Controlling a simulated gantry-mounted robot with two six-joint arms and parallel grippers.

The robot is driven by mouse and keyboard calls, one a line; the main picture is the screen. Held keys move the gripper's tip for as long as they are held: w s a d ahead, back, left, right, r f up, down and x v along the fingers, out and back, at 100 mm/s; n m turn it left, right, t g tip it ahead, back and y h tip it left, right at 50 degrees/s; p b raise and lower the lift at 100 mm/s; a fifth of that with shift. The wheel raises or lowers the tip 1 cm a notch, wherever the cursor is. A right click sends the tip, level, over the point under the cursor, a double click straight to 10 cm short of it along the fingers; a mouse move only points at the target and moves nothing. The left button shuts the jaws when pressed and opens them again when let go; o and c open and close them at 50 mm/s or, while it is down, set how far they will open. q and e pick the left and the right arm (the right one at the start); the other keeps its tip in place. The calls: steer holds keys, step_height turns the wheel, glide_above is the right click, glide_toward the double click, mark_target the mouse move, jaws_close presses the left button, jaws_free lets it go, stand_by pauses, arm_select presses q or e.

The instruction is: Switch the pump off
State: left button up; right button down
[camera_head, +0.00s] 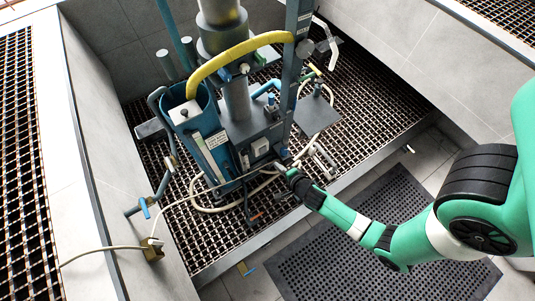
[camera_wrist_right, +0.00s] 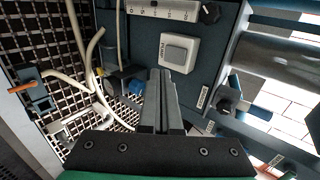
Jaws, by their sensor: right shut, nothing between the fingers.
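The pump switch (camera_wrist_right: 178,52) is a white plate with a pale grey rocker and a PUMP label at its left side, on a dark blue-grey panel (camera_wrist_right: 140,40). In the head view, the switch (camera_head: 260,147) is a small pale square on the front of the flotation machine. My right gripper (camera_wrist_right: 160,73) is shut and empty, its fingertips just below the switch in the wrist view; I cannot tell whether they touch the panel. In the head view, the right gripper (camera_head: 282,167) is to the lower right of the switch. My left gripper is not in view.
A black knob (camera_wrist_right: 210,12) and a scale strip (camera_wrist_right: 163,9) are above the switch. The yellow hose (camera_head: 235,56) arches over the machine. A black mat (camera_head: 385,240) lies on the floor in front.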

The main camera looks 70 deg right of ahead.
mark_target(263, 151)
steer(key=x, duration=0.2)
steer(key=b+x, duration=0.1)
steer(key=x, duration=0.2)
steer(key=r+x, duration=0.1)
steer(key=x, duration=0.2)
steer(key=shift+w+d+r+b, duration=0.15)
steer(key=shift+w+d+b, duration=0.1)
steer(key=shift+w+b, duration=0.1)
steer(key=shift+w+d, duration=0.3)
steer(key=shift+w, duration=0.05)
steer(key=shift+w+r+b, duration=0.2)
steer(key=shift+r+b, duration=0.25)
steer(key=shift+b, duration=0.1)
